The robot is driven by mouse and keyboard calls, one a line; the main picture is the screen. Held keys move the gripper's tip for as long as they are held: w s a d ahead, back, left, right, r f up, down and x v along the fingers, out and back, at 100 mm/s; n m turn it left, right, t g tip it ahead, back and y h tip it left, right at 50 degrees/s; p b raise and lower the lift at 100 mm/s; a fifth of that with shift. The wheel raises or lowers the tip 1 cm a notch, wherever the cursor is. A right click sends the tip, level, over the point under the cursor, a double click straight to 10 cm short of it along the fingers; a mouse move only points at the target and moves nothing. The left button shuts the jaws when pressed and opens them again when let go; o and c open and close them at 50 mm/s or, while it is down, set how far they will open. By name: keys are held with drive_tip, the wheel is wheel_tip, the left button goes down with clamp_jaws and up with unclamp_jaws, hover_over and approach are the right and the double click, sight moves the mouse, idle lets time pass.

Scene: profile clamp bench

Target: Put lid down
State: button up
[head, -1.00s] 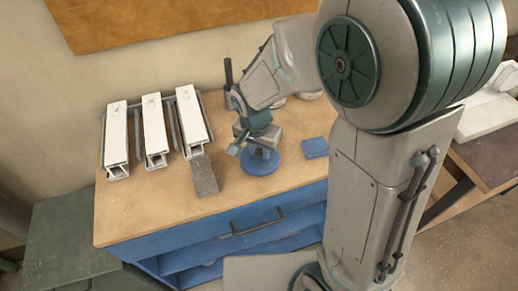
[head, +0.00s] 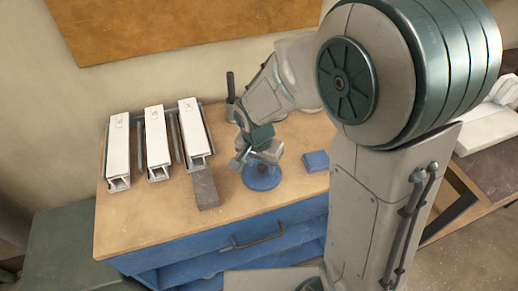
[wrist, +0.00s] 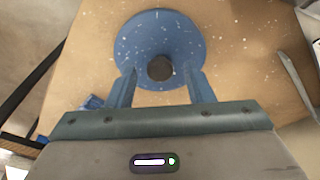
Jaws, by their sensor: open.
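The lid is a round, blue, white-speckled disc (wrist: 160,30) with a dark round knob (wrist: 160,68) at its centre. In the head view the lid (head: 261,177) appears to lie flat on the wooden bench top, partly hidden by my gripper. My gripper (head: 250,158) is just above it. In the wrist view my gripper (wrist: 160,78) is open, with one finger on each side of the knob and a visible gap to both. Nothing is held. I cannot tell how high the fingertips are above the disc.
A rack with three white profiles (head: 157,145) stands at the left of the bench (head: 140,225). A grey block (head: 205,188) lies in front of the right-hand profile. A small blue box (head: 316,161) sits right of the lid. The front left of the bench top is clear.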

sight(258, 178)
wheel_tip(258, 178, up, 12)
drive_tip(key=s+f, duration=0.1)
drive_tip(key=s, duration=0.1)
drive_tip(key=s+d+n+t+y, duration=0.1)
drive_tip(key=s+d+n, duration=0.4)
drive_tip(key=s+d, duration=0.5)
drive_tip(key=shift+d+r+n, duration=0.3)
drive_tip(key=shift+d+r, duration=0.05)
drive_tip(key=shift+d, duration=0.65)
idle(0.4)
